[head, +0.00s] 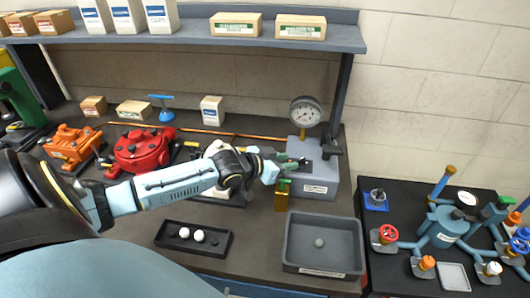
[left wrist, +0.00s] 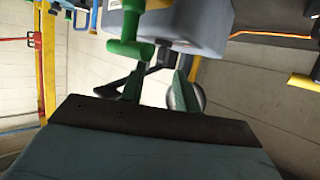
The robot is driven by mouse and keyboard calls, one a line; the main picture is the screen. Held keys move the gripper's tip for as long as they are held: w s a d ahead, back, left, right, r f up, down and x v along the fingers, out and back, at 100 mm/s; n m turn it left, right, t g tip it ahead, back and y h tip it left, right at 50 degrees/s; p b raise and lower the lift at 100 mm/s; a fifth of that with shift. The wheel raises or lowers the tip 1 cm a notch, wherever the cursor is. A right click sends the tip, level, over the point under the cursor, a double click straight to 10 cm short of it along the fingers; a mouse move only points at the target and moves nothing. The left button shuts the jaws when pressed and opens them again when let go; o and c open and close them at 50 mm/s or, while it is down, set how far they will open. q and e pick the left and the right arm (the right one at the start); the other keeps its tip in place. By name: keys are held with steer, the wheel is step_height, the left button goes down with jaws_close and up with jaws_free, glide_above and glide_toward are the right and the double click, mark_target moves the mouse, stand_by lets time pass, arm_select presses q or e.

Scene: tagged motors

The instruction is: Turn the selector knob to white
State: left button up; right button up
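No label in view names the selector knob. A small dark knob (head: 377,195) sits on a blue square plate on the black table at right; its pointing direction is too small to tell. A blue manifold (head: 443,228) beside it carries coloured caps and handles, with a white cap (head: 492,268) at its front. My left gripper (head: 296,163) is over the grey box (head: 316,186), left of that table and well apart from the knob. In the left wrist view its green fingers (left wrist: 158,88) are spread with nothing held between them. My right gripper is not in view.
A dial gauge (head: 306,111) rises behind the grey box. A green-topped brass valve (head: 282,193) stands close below my left gripper. A grey bin (head: 324,227) lies in front. Red (head: 143,149) and orange (head: 72,145) machines stand at left, under a shelf (head: 180,38).

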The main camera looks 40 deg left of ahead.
arm_select(q)
steer(key=v, duration=0.9)
steer(key=shift+w, duration=0.1)
stand_by(0.4)
